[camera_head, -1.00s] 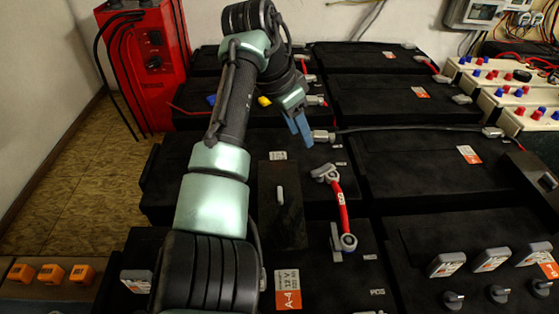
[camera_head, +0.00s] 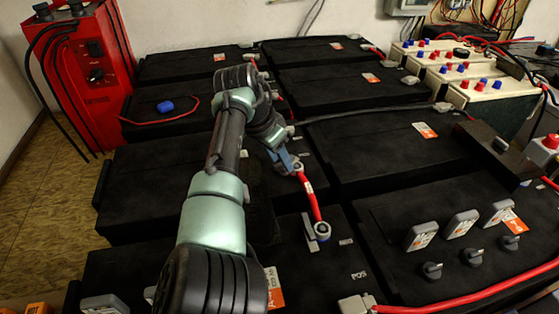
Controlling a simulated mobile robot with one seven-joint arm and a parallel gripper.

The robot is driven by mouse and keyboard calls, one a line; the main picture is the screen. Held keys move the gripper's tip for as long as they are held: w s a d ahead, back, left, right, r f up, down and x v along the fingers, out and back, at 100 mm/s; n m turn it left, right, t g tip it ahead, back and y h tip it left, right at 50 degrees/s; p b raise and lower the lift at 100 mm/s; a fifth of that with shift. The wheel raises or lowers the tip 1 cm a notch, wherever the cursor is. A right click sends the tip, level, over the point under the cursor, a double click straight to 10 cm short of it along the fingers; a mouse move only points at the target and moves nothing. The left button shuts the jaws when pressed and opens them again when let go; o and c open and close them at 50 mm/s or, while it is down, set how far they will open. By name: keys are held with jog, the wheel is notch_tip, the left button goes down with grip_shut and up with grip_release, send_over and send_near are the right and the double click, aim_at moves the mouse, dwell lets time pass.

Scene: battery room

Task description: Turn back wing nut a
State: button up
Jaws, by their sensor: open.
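A short red cable link (camera_head: 310,198) joins two grey terminals on the black batteries in the middle. Its far terminal (camera_head: 298,168) is partly hidden by my gripper. Its near terminal (camera_head: 322,231) shows a round grey fitting beside a flat grey plate. No letter marks a wing nut, and the wing shape at the far terminal is too small and covered to make out. My gripper (camera_head: 289,166) has blue fingers and points down at the far terminal. It is open, with its fingertips at or just beside that terminal; contact cannot be told.
A red charger (camera_head: 85,70) stands at the back left. Grey tagged pieces (camera_head: 461,224) and black knobs (camera_head: 472,257) stand at the right. A thick red cable (camera_head: 450,302) crosses the front right. A blue piece (camera_head: 165,105) lies on a back-left battery.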

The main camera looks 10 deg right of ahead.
jog(key=shift+f, duration=0.1)
jog(key=shift+c, duration=0.3)
grip_shut()
jog(key=shift+w+a+f+m+b, duration=0.1)
jog(key=shift+w+m+b, duration=0.2)
jog(key=shift+m+b, duration=0.35)
jog(key=shift+w+a+m+g+b, duration=0.25)
jog(key=shift+m+g+b, duration=0.1)
jog(key=shift+b, duration=0.9)
jog(key=b, duration=0.2)
jog(key=shift+s+d+m+b, duration=0.1)
jog(key=shift+s+m+b, duration=0.1)
jog(key=shift+m+b, duration=0.2)
